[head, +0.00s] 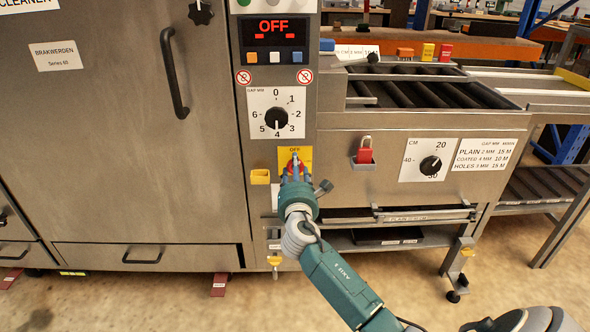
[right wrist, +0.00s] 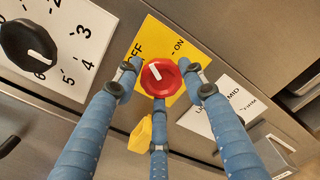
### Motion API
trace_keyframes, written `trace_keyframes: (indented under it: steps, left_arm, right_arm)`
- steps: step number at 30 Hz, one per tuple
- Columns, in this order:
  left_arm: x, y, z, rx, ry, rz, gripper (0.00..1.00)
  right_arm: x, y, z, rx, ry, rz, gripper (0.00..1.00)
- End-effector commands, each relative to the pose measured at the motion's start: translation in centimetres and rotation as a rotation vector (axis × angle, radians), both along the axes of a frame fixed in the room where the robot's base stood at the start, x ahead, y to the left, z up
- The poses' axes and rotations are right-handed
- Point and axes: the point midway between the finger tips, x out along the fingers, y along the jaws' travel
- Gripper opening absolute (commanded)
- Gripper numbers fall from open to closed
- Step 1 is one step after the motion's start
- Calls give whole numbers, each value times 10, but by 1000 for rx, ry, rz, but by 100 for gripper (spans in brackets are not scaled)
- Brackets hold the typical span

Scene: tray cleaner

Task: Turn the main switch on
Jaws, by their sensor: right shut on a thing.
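The main switch is a red round knob (right wrist: 160,77) on a yellow plate (right wrist: 172,46) marked OFF and ON. Its white mark points up-left, toward the OFF side, in the right wrist view. In the head view the yellow plate (head: 304,155) is on the machine's control column, and the fingers mostly cover the knob. My right gripper (right wrist: 157,82) has its blue fingers around the knob and is shut on it; it also shows in the head view (head: 295,172). The display (head: 274,31) above reads OFF in red. My left gripper is not in view.
A black-knobbed gap dial (head: 277,118) sits above the switch. A small yellow holder (head: 260,177) juts out at its left. A door handle (head: 173,72) stands out at the left.

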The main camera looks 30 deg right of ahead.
Motion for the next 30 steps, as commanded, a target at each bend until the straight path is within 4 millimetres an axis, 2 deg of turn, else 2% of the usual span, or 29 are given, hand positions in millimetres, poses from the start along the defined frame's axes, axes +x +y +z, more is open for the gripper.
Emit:
trace_keyframes:
  steps: [1,21,30]
  left_arm:
    - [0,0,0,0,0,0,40]
    - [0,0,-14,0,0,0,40]
    - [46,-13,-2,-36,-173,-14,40]
  right_arm:
    - [0,-4,7,34,-35,-8,14]
    - [-2,-8,3,573,-367,-10,14]
    - [-3,-8,1,774,-489,-10,14]
